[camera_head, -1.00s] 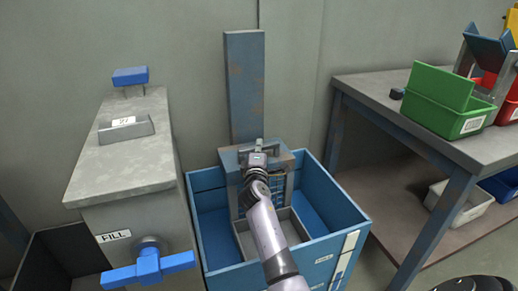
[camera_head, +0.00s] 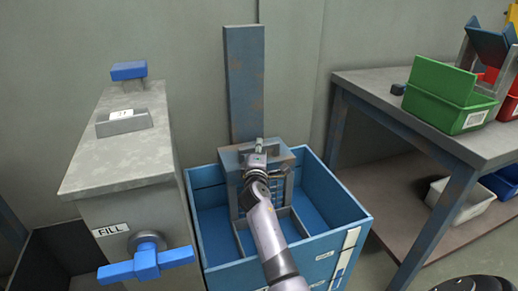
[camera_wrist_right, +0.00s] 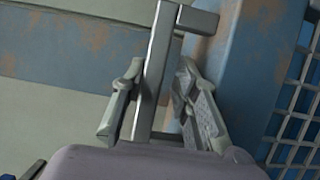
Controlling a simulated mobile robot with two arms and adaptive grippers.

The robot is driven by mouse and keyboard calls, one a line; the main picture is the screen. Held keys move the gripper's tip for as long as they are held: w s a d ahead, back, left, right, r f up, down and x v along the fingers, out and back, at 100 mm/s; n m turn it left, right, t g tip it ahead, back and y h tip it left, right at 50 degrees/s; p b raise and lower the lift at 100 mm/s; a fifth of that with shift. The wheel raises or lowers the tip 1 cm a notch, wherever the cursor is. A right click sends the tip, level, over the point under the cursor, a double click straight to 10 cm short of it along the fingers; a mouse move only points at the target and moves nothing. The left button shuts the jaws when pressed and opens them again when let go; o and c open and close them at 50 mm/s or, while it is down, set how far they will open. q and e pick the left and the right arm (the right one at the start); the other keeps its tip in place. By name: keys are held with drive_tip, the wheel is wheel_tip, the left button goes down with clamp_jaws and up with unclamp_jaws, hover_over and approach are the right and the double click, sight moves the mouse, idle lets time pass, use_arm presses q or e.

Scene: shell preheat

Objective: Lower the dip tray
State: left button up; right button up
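The dip tray's grey rim (camera_head: 296,222) sits low inside a blue crate-like tank (camera_head: 345,205). It hangs from a blue-grey carriage (camera_head: 285,155) with a mesh front, set at the foot of a rusty upright post (camera_head: 244,85). A grey bar handle (camera_wrist_right: 160,60) stands out from the carriage. My right gripper (camera_head: 258,158) is at the carriage top. In the right wrist view its fingers (camera_wrist_right: 160,95) lie on both sides of the bar and appear closed on it. My arm hides part of the tray. My left gripper is out of view.
A grey cabinet (camera_head: 120,150) with a FILL label and blue valve handle (camera_head: 145,262) stands close at left. A workbench (camera_head: 400,110) with a green bin (camera_head: 450,105) stands at right. A pale bin (camera_head: 458,200) is on its lower shelf.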

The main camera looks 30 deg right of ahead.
drive_tip(key=shift+o, duration=0.5)
drive_tip(key=shift+r, duration=0.1)
drive_tip(key=v, duration=1.2)
idle(0.5)
